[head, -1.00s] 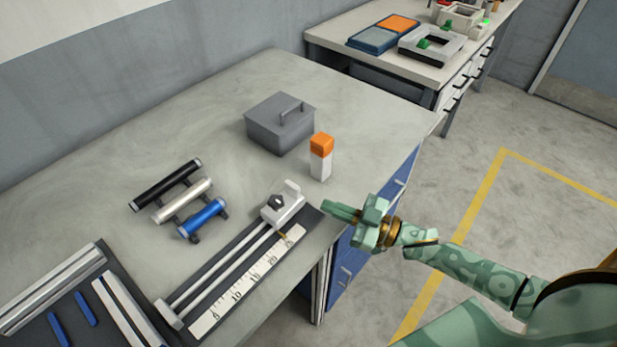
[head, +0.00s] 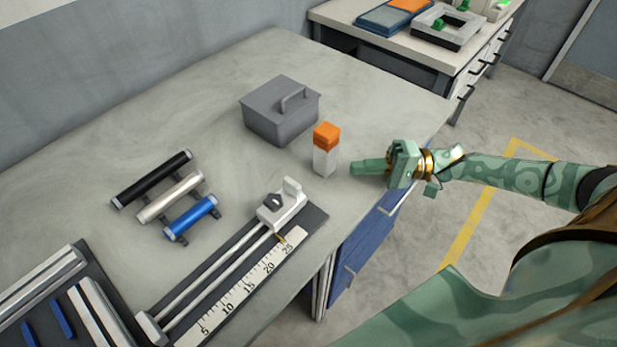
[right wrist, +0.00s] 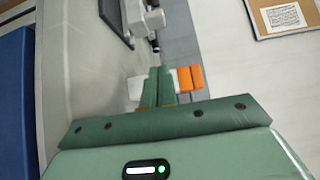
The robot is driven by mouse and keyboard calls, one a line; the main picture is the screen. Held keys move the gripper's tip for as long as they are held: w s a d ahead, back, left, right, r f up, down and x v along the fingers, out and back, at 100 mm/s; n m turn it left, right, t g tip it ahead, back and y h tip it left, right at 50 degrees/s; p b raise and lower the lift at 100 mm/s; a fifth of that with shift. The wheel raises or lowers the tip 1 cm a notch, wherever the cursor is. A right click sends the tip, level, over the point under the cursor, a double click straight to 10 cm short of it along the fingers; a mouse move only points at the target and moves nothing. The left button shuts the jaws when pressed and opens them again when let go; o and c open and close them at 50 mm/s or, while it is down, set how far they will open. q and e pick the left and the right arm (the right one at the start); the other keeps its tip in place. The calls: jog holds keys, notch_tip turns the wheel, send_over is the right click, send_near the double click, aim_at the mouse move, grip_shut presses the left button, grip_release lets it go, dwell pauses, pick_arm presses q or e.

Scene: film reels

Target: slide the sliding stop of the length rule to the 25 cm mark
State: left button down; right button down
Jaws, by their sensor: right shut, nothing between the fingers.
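The length rule lies at the table's front right edge, with a white scale (head: 243,290) numbered 5 to 25 on a dark base (head: 312,219) and two pale rails. Its sliding stop (head: 282,207), a whitish block with a raised handle and a dark knob, sits at the far end of the rails. A small brass pointer (head: 281,239) on it is close to the 25 mark; exact alignment is too small to tell. My right gripper (head: 354,167) is shut and empty, beyond and right of the stop, apart from it. Its fingers also show in the right wrist view (right wrist: 158,83). My left gripper is not in view.
A white block with an orange top (head: 326,150) stands just left of my right fingertips. A grey lidded box (head: 268,122) is behind it. Black, white and blue cylinders (head: 190,218) lie on racks left of the rule. A second bench (head: 390,45) stands behind.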

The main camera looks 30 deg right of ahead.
jog(key=x, duration=0.7)
jog(key=shift+w+a, duration=0.15)
jog(key=shift+a, duration=0.1)
jog(key=a, duration=0.3)
jog(key=shift+s+a, duration=0.25)
jog(key=shift+s, duration=0.1)
jog(key=shift+s+a, duration=0.15)
jog(key=shift+a, duration=0.35)
